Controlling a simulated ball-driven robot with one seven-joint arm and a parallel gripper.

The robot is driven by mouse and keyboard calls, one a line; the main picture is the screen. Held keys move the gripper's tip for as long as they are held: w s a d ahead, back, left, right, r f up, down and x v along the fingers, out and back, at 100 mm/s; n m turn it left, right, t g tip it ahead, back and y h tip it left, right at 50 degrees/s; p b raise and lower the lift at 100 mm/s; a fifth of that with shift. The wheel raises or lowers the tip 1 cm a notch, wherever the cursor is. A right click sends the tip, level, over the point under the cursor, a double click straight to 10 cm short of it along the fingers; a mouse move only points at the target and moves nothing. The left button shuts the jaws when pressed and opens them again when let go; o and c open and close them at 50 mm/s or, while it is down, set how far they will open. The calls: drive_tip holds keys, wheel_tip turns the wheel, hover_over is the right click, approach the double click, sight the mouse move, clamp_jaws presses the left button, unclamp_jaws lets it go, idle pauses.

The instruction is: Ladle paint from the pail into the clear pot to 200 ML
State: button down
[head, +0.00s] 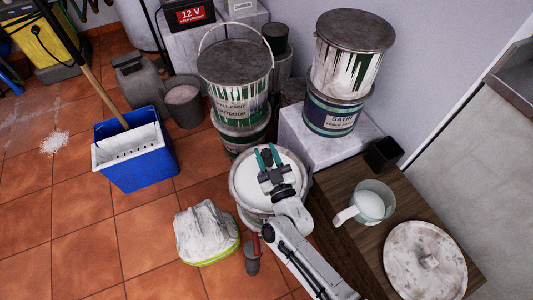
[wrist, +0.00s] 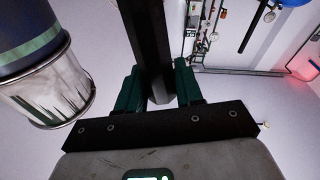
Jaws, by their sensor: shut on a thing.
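The pail (head: 243,197) stands open on the floor in the head view, with white paint (head: 293,167) inside. My gripper (head: 267,157) is over the pail's mouth. In the wrist view my gripper (wrist: 157,85) has its teal fingers shut on a dark, straight handle (wrist: 148,40), seemingly the ladle's. The ladle's bowl does not show in either view, so I cannot tell whether it holds paint. The clear pot (head: 386,192) stands upright on the wooden top to the right of the pail. It holds some white paint; its level marks are too small to read.
A paint-smeared round lid (head: 425,260) and a small dark box (head: 383,153) share the wooden top (head: 345,180). Stacked tins (head: 236,75) (head: 350,55) stand behind the pail.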

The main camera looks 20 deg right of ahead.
drive_tip(key=shift+f+b, duration=1.1)
drive_tip(key=shift+f, duration=0.15)
drive_tip(key=shift+r, duration=0.1)
drive_tip(key=shift+w+d+r+p, duration=0.15)
drive_tip(key=shift+r+p, duration=0.1)
drive_tip(key=shift+p, duration=0.2)
drive_tip(key=shift+w+d+r+m+g+p, duration=0.1)
drive_tip(key=shift+w+d+m+g+p, duration=0.5)
drive_tip(key=shift+p, duration=0.4)
drive_tip(key=r+p, duration=0.7)
drive_tip(key=shift+s+a, duration=0.15)
drive_tip(key=shift+s, duration=0.1)
